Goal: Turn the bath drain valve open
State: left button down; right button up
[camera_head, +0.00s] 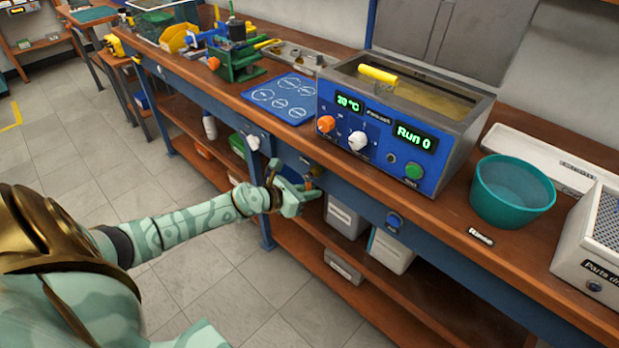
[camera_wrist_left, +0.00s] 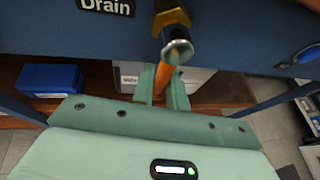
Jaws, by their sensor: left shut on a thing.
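The bath drain valve has a brass body (camera_wrist_left: 172,18) with a silvery round end, under the bench front beside a black "Drain" label (camera_wrist_left: 108,7). Its orange lever (camera_wrist_left: 164,78) extends from the valve toward my gripper. My left gripper (camera_wrist_left: 164,88) is shut on this lever, with one green finger on each side. In the head view my left gripper (camera_head: 306,190) is at the bench's front edge below the bath (camera_head: 400,135), and mostly hides the valve. The bath's blue panel reads 20 °C and Run 0. My right gripper is not in view.
A teal bucket (camera_head: 510,192) and a parts-drying tray (camera_head: 598,245) stand right of the bath. A blue mat (camera_head: 283,99) lies left of it. White boxes (camera_head: 390,250) sit on the lower shelf under my gripper. The floor before the bench is clear.

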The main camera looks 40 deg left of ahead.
pick_arm(q)
jog(key=shift+a+f+y, duration=0.1)
jog(key=shift+a+y, duration=0.05)
jog(key=shift+y, duration=0.15)
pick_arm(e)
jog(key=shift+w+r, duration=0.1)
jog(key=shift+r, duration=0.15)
pick_arm(q)
jog(key=c, duration=1.4)
grip_release()
jog(key=shift+s, duration=0.15)
